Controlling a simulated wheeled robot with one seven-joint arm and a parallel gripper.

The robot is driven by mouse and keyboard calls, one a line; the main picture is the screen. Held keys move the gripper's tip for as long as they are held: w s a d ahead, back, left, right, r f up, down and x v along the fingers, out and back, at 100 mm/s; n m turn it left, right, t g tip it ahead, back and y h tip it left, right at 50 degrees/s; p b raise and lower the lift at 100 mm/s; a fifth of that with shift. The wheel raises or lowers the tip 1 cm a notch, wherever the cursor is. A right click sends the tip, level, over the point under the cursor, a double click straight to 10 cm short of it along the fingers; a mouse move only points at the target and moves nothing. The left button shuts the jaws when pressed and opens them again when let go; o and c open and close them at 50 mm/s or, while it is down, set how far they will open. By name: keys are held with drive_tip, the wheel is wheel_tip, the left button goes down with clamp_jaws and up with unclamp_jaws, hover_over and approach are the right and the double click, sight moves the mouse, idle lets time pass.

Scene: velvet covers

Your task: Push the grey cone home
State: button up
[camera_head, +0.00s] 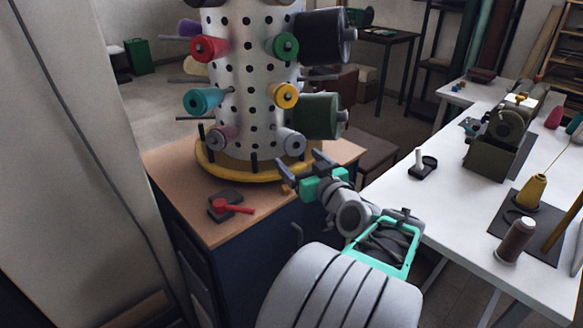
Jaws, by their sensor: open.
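A white, perforated column (240,75) carries several coloured thread cones on pegs and stands in a yellow round base (208,168). A grey cone (291,142) sits low on the right front of the column, its round end facing me. I cannot tell how far it is seated on its peg. My gripper (300,163) is open and empty, just below and slightly right of the grey cone, with its dark fingers pointing toward the column. I see no contact between them.
Nearby cones are yellow (285,95), dark green (318,116) and mauve (222,139). A red-handled tool (232,208) lies on the wooden cabinet top (175,165). A white table (455,225) with spools and a machine (498,140) stands at right.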

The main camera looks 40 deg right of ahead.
sight(294, 149)
drive_tip(key=shift+h, duration=0.3)
drive_tip(key=w+d, duration=0.1)
drive_tip(key=w, duration=0.1)
drive_tip(key=w+d, duration=0.1)
drive_tip(key=w, duration=0.1)
drive_tip(key=w+d+p, duration=0.1)
drive_tip(key=w, duration=0.1)
drive_tip(key=shift+w+d+r, duration=0.25)
drive_tip(key=shift+d+r, duration=0.1)
drive_tip(key=shift+c, duration=0.5)
drive_tip(key=c, duration=1.4)
drive_tip(key=shift+f+b+x, duration=0.2)
drive_tip(key=shift+b+x, duration=0.15)
drive_tip(key=shift+x, duration=1)
drive_tip(key=shift+f+b+x, duration=0.15)
drive_tip(key=shift+b+x, duration=0.2)
drive_tip(key=shift+x, duration=1)
drive_tip(key=o, duration=1.5)
